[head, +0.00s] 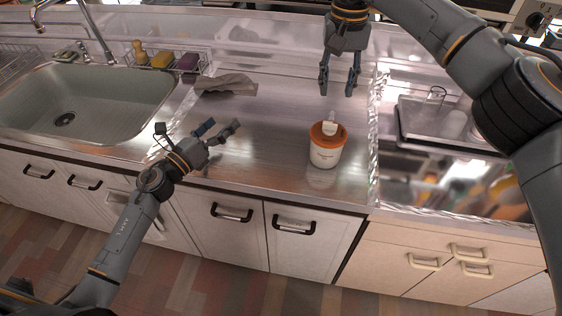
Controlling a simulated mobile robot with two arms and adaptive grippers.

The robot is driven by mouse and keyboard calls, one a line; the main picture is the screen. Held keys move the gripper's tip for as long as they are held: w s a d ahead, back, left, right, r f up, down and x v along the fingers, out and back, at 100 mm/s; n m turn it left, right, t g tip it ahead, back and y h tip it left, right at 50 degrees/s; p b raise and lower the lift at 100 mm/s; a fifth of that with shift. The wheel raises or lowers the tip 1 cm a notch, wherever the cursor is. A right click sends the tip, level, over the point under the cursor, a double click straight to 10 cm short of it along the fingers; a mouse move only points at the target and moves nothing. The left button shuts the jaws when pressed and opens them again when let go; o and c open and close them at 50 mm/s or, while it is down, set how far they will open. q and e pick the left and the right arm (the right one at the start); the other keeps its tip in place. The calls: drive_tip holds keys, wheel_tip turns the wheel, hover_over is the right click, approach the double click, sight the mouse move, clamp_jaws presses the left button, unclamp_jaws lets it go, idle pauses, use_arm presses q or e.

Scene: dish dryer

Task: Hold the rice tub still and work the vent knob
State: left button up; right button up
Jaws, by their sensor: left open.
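The rice tub (324,158) is a white round container with an orange lid (320,134), standing upright on the steel counter. A white piece (329,125), which looks like the vent knob, sticks up from the lid. My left gripper (224,123) is open and empty over the counter's front part, well left of the tub. My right gripper (336,92) hangs above and behind the tub, fingers pointing down and spread apart, with nothing between them. Neither gripper touches the tub.
A sink (100,105) lies at the left. A grey cloth (227,84) lies at the counter's back. A rack with a bottle, a yellow sponge (161,60) and a purple sponge (187,62) stands behind the sink. A tray (410,130) with glassware is at the right. Counter between cloth and tub is clear.

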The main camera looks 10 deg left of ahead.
sight(327, 140)
use_arm(q)
drive_tip(key=s+d+f+m+g+h, duration=0.1)
drive_tip(key=s+d+m, duration=0.1)
drive_tip(key=d, duration=0.3)
drive_tip(key=s+d+f+m+g+h, duration=0.1)
drive_tip(key=s+d+m+g+h, duration=0.1)
drive_tip(key=d, duration=0.4)
drive_tip(key=s+d+m+g+h, duration=0.1)
drive_tip(key=s+d+m, duration=0.2)
drive_tip(key=d+m, duration=0.2)
drive_tip(key=shift+s+d+f+g+h, duration=0.15)
drive_tip(key=shift+d+f+g+h, duration=0.15)
drive_tip(key=shift+f, duration=0.1)
drive_tip(key=shift+d, duration=0.25)
drive_tip(key=x, duration=1.3)
drive_tip(key=shift+w+d+f, duration=0.1)
drive_tip(key=shift+w+d, duration=0.05)
drive_tip(key=shift+w, duration=0.05)
